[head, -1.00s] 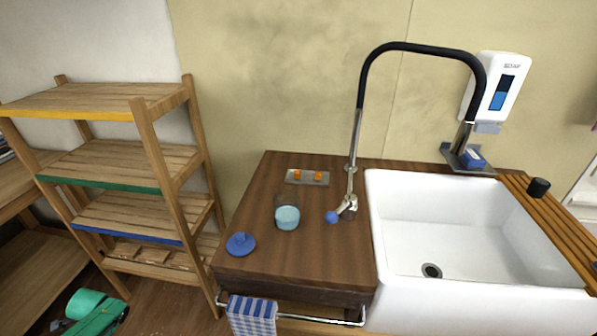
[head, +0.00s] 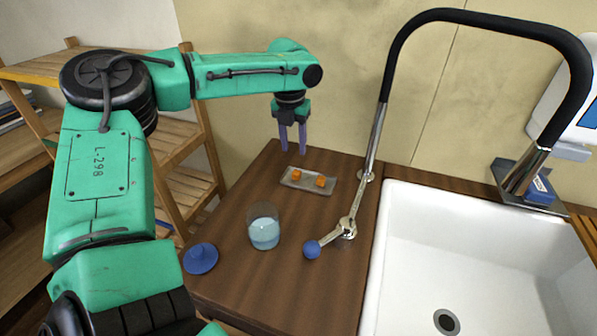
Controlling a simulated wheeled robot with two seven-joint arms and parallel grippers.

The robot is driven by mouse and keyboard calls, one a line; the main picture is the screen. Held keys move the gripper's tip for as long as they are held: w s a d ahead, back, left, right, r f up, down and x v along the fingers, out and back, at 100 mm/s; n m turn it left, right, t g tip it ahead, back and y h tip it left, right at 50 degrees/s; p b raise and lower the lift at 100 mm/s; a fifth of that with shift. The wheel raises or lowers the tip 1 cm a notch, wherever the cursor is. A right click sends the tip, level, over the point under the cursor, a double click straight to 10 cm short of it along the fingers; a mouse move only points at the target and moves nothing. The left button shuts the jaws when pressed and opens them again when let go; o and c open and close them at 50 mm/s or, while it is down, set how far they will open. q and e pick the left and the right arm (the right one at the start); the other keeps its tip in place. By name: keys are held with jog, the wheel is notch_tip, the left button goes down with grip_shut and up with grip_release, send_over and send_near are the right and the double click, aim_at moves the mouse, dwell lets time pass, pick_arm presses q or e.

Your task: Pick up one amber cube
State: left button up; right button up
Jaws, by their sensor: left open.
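Two small amber cubes lie on a grey tray (head: 308,184) towards the back of the wooden counter. One cube (head: 295,174) is on the left and the other cube (head: 320,181) on the right, with a gap between them. My left gripper (head: 293,151) points down above the back of the tray, nearer the left cube. Its two purple-grey fingers are apart with nothing between them, and it touches neither cube. My right gripper is not in view.
A glass with pale blue contents (head: 264,229) stands in front of the tray. A blue lid (head: 201,258) lies front left. A tap with a blue knob (head: 312,249) and tall hose rises right of the tray, beside the white sink (head: 420,235). Wooden shelves (head: 190,150) stand left.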

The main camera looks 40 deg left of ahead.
aim_at(296, 172)
pick_arm(q)
notch_tip(296, 172, down, 3)
jog(key=shift+d+f, duration=0.1)
jog(key=shift+f, duration=0.05)
jog(key=f+p, duration=0.1)
jog(key=f, duration=0.2)
jog(key=w+f+p, duration=0.1)
jog(key=f, duration=0.1)
jog(key=shift+w+f, duration=0.1)
jog(key=shift+f, duration=0.3)
jog(key=shift+a+f, duration=0.2)
jog(key=shift+c, duration=0.6)
jog(key=shift+w+d, duration=0.1)
jog(key=c, duration=0.5)
grip_shut()
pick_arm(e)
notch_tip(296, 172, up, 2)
